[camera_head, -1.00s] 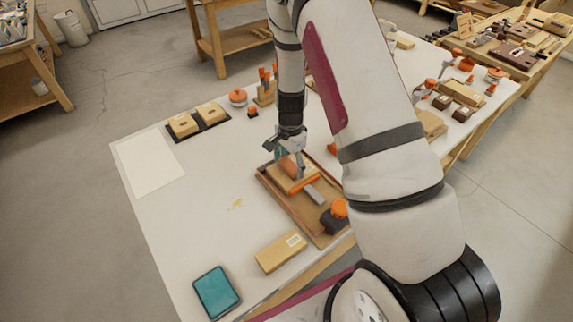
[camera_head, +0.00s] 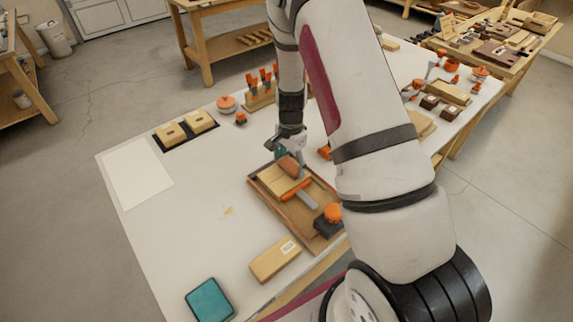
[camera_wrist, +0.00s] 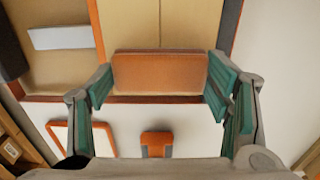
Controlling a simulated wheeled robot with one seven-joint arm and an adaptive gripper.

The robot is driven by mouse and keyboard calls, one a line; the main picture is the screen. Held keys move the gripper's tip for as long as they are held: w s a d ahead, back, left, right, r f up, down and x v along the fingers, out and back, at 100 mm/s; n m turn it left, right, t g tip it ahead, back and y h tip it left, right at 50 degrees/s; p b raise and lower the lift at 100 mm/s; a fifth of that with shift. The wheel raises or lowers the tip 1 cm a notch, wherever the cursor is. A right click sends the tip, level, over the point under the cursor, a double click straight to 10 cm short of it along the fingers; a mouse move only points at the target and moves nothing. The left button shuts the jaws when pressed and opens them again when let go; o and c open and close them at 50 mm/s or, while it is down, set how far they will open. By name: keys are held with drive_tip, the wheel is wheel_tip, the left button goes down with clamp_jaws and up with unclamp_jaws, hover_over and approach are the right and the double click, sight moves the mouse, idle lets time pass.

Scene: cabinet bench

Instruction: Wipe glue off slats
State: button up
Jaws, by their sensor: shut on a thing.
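My gripper (camera_wrist: 160,85) is shut on a brown-orange block (camera_wrist: 160,75), held between its teal-lined fingers. In the head view the block (camera_head: 290,166) is at the far end of a brown tray (camera_head: 262,199). Pale wooden slats (camera_wrist: 190,22) lie side by side in the tray, with a seam between them. The block overlaps the slats' edge in the wrist view; I cannot tell whether it touches them. My wrist partly hides that end. No glue on the slats can be made out.
An orange bar with a grey strip (camera_head: 307,200) lies beside the slats. A black item with an orange top (camera_head: 330,218) is at the tray's near right.

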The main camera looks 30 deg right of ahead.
sight(282, 176)
drive_tip(key=shift+w+d+b, duration=0.15)
drive_tip(key=shift+d+b, duration=0.05)
drive_tip(key=shift+d, duration=0.5)
drive_tip(key=shift+w+d+b, duration=0.1)
drive_tip(key=shift+d+b, duration=0.1)
drive_tip(key=shift+d, duration=0.45)
drive_tip(key=shift+a, duration=0.1)
drive_tip(key=shift+s+a+p, duration=0.35)
drive_tip(key=shift+a, duration=1.35)
drive_tip(key=shift+s+a+p, duration=0.35)
drive_tip(key=shift+s+a, duration=0.05)
drive_tip(key=shift+a, duration=1.35)
drive_tip(key=shift+s+a+p, duration=0.35)
drive_tip(key=shift+a, duration=1.35)
drive_tip(key=shift+w+d, duration=0.1)
drive_tip(key=shift+d, duration=0.05)
drive_tip(key=shift+w+d+b, duration=0.15)
drive_tip(key=shift+d+b, duration=0.15)
drive_tip(key=shift+d, duration=0.65)
drive_tip(key=shift+d, duration=0.1)
drive_tip(key=shift+w+d, duration=0.25)
drive_tip(key=shift+d, duration=0.7)
